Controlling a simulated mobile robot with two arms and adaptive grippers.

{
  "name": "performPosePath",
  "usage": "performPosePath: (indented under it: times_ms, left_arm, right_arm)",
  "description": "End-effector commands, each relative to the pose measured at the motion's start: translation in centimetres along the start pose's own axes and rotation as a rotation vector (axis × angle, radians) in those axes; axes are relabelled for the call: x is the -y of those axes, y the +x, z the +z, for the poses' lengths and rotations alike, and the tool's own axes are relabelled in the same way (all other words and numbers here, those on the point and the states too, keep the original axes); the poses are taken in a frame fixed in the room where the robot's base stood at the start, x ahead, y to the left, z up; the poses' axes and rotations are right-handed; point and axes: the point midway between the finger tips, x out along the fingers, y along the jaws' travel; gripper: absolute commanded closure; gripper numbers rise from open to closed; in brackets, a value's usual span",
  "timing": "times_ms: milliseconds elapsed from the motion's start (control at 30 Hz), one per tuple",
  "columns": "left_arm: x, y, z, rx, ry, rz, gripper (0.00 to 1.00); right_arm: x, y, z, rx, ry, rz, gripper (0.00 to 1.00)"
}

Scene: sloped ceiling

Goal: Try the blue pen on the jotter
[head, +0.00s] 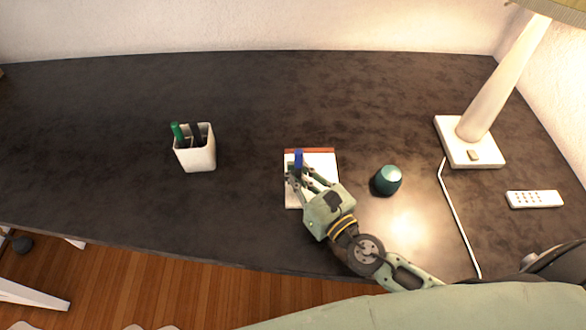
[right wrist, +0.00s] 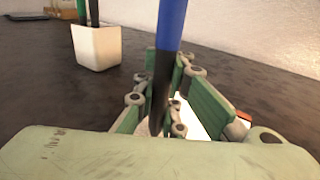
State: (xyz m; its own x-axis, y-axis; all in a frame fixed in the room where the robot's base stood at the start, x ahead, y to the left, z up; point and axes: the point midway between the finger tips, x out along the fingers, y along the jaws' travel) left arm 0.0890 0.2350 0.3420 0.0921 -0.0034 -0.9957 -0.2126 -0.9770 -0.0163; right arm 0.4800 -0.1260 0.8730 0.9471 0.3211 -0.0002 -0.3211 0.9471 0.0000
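The blue pen (head: 298,158) stands roughly upright in my right gripper (head: 303,176), over the jotter. The right wrist view shows the pen (right wrist: 171,28) between the green fingers (right wrist: 165,100), its lower part black. The fingers are closed around it. The jotter (head: 326,164) is a white pad with a red-brown top band, lying on the dark desk. My gripper hides much of it. I cannot tell whether the pen's tip touches the paper. My left gripper is out of view.
A white pen cup (head: 197,156) with a green pen (head: 177,132) and a dark pen stands left. A teal cup-like object (head: 387,180) sits close right of my gripper. A lamp (head: 472,145), its cord and a white remote (head: 534,199) are farther right. The desk between cup and jotter is clear.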

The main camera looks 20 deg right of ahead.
Motion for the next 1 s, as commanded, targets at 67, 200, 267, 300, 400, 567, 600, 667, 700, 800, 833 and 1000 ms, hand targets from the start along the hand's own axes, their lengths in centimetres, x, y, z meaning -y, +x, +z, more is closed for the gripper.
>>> performPosePath:
  times_ms: [67, 200, 267, 300, 400, 567, 600, 667, 700, 800, 833, 1000]
  left_arm:
    - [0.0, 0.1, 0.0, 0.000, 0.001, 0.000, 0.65]
    - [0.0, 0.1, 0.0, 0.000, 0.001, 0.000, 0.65]
    - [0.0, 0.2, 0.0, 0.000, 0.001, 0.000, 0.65]
    - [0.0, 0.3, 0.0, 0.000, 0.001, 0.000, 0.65]
    - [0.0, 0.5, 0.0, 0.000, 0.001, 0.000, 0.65]
    - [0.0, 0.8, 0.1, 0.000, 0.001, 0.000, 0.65]
    - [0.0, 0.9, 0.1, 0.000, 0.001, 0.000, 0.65]
    - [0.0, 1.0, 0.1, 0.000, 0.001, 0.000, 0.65]
    - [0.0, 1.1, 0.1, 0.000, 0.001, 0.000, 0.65]
    - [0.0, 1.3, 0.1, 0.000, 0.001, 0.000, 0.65]
    - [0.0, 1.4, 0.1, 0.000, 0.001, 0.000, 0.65]
    - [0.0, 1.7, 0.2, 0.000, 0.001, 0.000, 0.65]
  right_arm:
    - [0.0, 0.0, -0.1, 0.000, 0.000, 0.000, 1.00]
    - [0.1, 0.0, -0.1, 0.000, 0.000, 0.000, 1.00]
    - [0.2, -0.1, -0.1, 0.000, 0.000, 0.000, 1.00]
    - [0.3, -0.2, -0.2, 0.000, 0.000, -0.001, 1.00]
    - [0.7, -0.4, -0.2, 0.000, 0.001, -0.001, 1.00]
    - [1.2, -0.8, -0.3, -0.002, -0.001, -0.001, 1.00]
    - [1.4, -0.9, -0.3, -0.002, -0.001, -0.002, 1.00]
    - [1.6, -1.0, -0.3, -0.001, -0.001, -0.002, 1.00]
    - [1.7, -1.1, -0.3, -0.001, 0.000, -0.002, 1.00]
    - [2.0, -1.3, -0.2, -0.001, 0.000, -0.001, 1.00]
    - [2.1, -1.4, -0.2, -0.001, 0.000, 0.000, 1.00]
    - [2.7, -1.8, -0.3, -0.002, -0.001, 0.000, 1.00]
